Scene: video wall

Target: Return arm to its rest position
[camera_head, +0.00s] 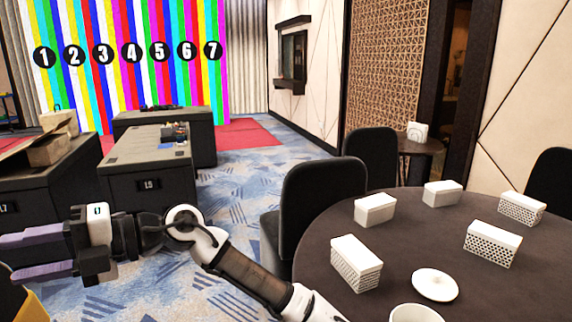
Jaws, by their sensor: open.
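My gripper (38,257) is at the lower left, held out in the air over the carpet with its fingers pointing left. Its two greyish-purple fingers are apart, and nothing shows between them. My arm (255,275) reaches up and left from the bottom edge, past the left side of the round table. The gripper is in front of the black cases and appears clear of them.
A dark round table (325,225) at the right holds several white boxes, a white lid (435,284) and a white cup (416,313). A black chair (318,195) stands beside it. Black cases (150,187) stand at left; patterned carpet (232,180) lies open between.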

